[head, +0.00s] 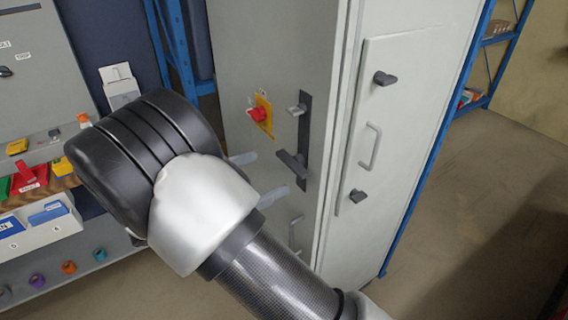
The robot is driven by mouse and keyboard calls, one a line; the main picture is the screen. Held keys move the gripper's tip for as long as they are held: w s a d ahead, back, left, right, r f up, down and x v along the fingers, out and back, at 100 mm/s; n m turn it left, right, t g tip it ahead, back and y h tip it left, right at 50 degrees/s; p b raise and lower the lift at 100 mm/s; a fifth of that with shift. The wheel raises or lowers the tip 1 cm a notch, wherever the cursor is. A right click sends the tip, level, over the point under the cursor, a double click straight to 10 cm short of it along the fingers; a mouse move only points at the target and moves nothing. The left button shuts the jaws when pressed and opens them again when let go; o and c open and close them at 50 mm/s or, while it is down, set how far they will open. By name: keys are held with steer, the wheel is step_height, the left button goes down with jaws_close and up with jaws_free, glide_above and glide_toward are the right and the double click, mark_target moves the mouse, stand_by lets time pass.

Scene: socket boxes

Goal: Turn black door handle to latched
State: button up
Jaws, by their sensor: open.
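The black door handle (292,166) is on the left face of a tall light-grey cabinet (275,50), at the lower end of a dark upright plate (304,128). Its lever slants down to the right. A grey grip (296,110) sticks out higher on the same plate. My gripper (259,175) is left of the black handle and a little below it. Its two pale fingertips are apart, with nothing seen between them. My arm hides the gripper's body. I cannot tell whether a fingertip touches the cabinet.
A red rotary switch (258,114) on a yellow plate is left of the handle. A lower grey pull (296,234) is partly beside my arm. The cabinet's right face has a panel with two knobs (385,78) and a pull (370,146). Floor at right (470,220) is clear.

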mark_target(287, 163)
steer(key=x, duration=0.7)
steer(key=c, duration=0.9)
